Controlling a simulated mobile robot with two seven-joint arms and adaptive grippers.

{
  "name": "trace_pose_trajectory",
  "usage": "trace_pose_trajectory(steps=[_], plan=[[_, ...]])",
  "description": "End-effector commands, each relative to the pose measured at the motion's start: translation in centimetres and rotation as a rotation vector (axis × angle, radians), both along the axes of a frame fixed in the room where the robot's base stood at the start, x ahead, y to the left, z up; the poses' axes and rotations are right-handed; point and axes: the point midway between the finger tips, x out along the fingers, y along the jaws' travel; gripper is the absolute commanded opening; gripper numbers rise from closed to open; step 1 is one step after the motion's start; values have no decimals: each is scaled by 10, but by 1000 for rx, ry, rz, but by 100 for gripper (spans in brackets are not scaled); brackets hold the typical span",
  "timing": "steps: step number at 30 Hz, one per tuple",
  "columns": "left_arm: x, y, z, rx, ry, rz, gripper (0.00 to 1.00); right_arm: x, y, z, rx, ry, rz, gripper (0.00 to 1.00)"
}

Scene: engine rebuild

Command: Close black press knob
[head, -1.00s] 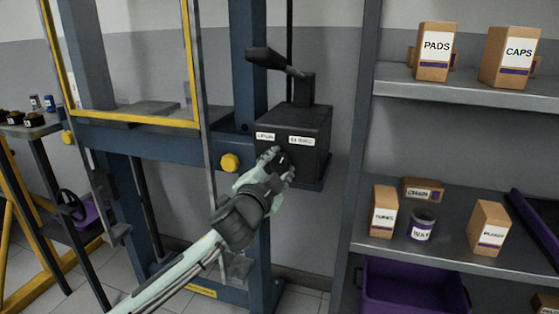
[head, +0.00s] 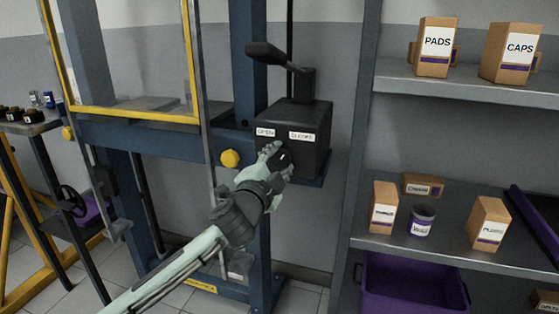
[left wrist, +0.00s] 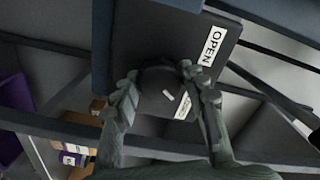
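The black press knob (head: 283,158) is on the front of the dark press control box (head: 309,119), below two white labels. The left label reads OPEN (head: 265,132); the right one seems to read CLOSED (head: 302,136). My left gripper (head: 278,159) is at the knob, with its fingers spread on either side of it. In the left wrist view the knob (left wrist: 166,97), with a short white mark, lies between the fingertips, and the OPEN label (left wrist: 214,46) is close by. I cannot see clear finger contact with the knob. My right gripper is not in view.
A black lever (head: 268,54) stands on top of the box. The blue press frame (head: 150,139) and a yellow knob (head: 230,158) are to the left. A shelf (head: 440,252) with boxes, a jar (head: 422,221) and a purple bin (head: 410,287) is on the right.

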Motion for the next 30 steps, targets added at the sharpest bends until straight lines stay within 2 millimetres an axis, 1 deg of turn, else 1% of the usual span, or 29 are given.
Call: trace_pose_trajectory(steps=[1, 3, 11, 14, 17, 20, 24, 30], plan=[[0, 0, 0, 0, 0, 0, 52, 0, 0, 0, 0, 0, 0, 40], [0, 0, 0, -1, 0, 0, 60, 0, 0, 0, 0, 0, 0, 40], [0, 0, 0, -2, 1, 0, 60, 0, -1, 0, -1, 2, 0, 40], [-4, 1, -1, -3, 2, 0, 60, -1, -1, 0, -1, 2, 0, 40], [-15, 5, -1, -2, 2, 0, 60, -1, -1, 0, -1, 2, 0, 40], [-34, 11, -1, -2, 3, -1, 60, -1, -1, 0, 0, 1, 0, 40], [-64, 21, -1, -2, 3, -1, 60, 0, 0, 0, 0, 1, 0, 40], [-98, 32, -1, -1, 3, 0, 60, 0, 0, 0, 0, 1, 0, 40]])
